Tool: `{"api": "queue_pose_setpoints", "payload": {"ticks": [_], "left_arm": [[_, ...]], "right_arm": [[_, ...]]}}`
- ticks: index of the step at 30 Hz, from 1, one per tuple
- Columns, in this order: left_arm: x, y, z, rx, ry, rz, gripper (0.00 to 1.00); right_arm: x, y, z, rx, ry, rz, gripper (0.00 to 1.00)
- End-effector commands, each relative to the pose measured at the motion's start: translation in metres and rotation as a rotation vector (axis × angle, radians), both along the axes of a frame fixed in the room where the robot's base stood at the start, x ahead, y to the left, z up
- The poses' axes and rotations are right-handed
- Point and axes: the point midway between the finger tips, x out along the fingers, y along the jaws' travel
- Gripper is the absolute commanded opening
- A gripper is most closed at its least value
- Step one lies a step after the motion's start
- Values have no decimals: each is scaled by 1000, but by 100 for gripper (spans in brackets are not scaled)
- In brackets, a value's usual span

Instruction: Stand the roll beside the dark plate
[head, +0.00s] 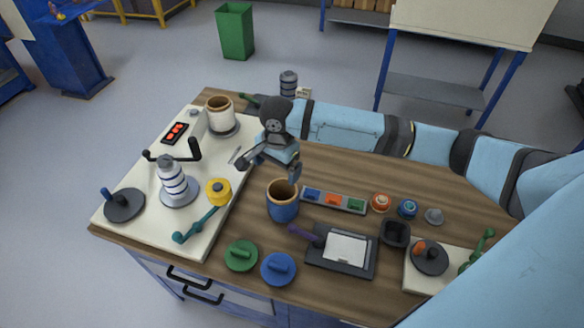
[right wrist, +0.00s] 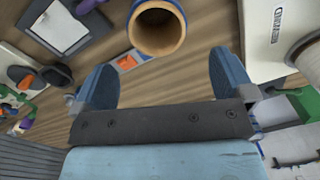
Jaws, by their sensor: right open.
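A white roll with dark bands (head: 172,178) stands upright on a round grey base on the pale board at the left. A second, grey-blue banded roll (head: 288,83) stands upright at the table's back edge, behind my right arm. A dark round plate with a blue handle (head: 124,207) lies on the board's front left. My right gripper (head: 270,168) is open and empty above the table, right of the white roll and just behind a blue cup (head: 283,206). The cup also shows ahead of the open fingers in the right wrist view (right wrist: 158,30). My left gripper is out of view.
The pale board (head: 150,225) also bears a white container (head: 219,112), a yellow round piece (head: 218,192) and a teal handle (head: 197,225). A tray with coloured blocks (head: 333,201), green and blue discs and a dark tray (head: 341,264) crowd the right and front.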

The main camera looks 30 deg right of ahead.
Motion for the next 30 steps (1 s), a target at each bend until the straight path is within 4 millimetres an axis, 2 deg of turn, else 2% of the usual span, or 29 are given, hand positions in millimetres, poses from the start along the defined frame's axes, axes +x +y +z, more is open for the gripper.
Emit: {"api": "queue_pose_setpoints", "payload": {"ticks": [1, 7, 9, 13, 16, 21, 30], "left_arm": [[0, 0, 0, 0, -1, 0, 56], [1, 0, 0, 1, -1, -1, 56], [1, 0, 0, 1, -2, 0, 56], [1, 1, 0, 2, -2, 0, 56], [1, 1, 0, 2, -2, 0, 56], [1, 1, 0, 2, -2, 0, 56], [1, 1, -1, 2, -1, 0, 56]], "right_arm": [[-8, 16, -15, 39, -16, 63, 100], [-43, 86, -68, 227, -250, 426, 100], [-56, 105, -82, 265, -364, 541, 100], [-83, 126, -102, 266, -587, 719, 100], [-106, 129, -116, 198, -743, 833, 100], [-146, 113, -136, -11, -920, 991, 100], [-210, 74, -156, -380, -988, 1209, 100]]}}
